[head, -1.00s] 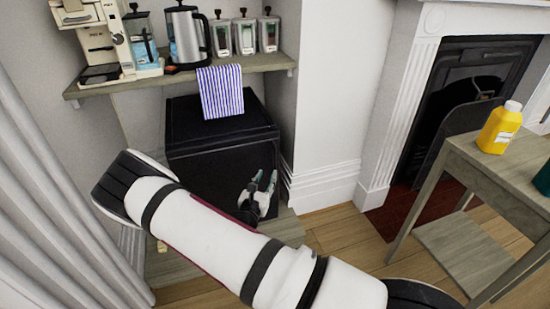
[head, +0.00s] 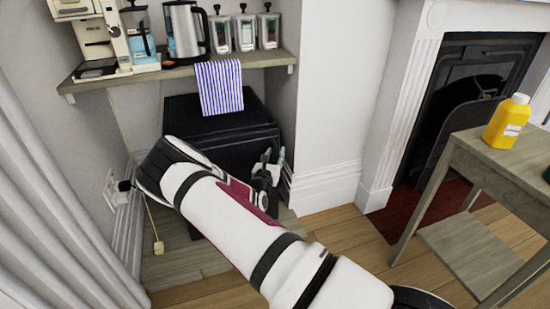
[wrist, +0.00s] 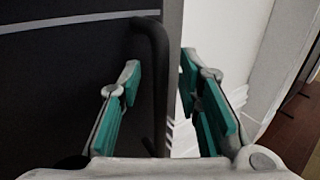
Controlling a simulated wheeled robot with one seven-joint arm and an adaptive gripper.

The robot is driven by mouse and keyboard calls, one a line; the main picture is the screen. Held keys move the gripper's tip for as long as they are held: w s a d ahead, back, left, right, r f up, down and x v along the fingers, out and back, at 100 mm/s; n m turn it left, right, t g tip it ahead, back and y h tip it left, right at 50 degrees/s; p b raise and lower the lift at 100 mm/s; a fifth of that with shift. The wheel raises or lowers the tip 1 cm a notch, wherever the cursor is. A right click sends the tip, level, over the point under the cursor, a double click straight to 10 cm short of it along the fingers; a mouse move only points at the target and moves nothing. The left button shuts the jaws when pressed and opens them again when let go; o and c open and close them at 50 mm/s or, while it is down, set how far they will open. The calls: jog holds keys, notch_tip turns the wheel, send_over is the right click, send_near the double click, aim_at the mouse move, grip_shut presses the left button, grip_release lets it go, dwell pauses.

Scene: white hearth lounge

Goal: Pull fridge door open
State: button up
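The fridge (head: 222,118) is a black box standing under a wooden shelf, and its door looks closed. My arm hides much of its front in the head view. In the wrist view, the dark fridge door (wrist: 70,70) fills the left side. A black vertical handle (wrist: 157,80) runs along the door's right edge. My gripper (wrist: 160,66) is open, with teal pads on both sides of the handle; the right finger is clearly apart from it. In the head view, my gripper (head: 273,160) is at the fridge's right front edge.
A striped cloth (head: 219,88) hangs from the shelf (head: 170,74), which holds a kettle, a coffee machine and canisters. A white wall corner (head: 325,110) stands close right of the fridge. A side table (head: 480,155) with a yellow bottle (head: 507,121) is at right. A cable (head: 153,225) hangs at left.

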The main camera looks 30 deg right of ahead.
jog(key=shift+w+d, duration=0.25)
grip_shut()
jog(key=shift+s, duration=0.15)
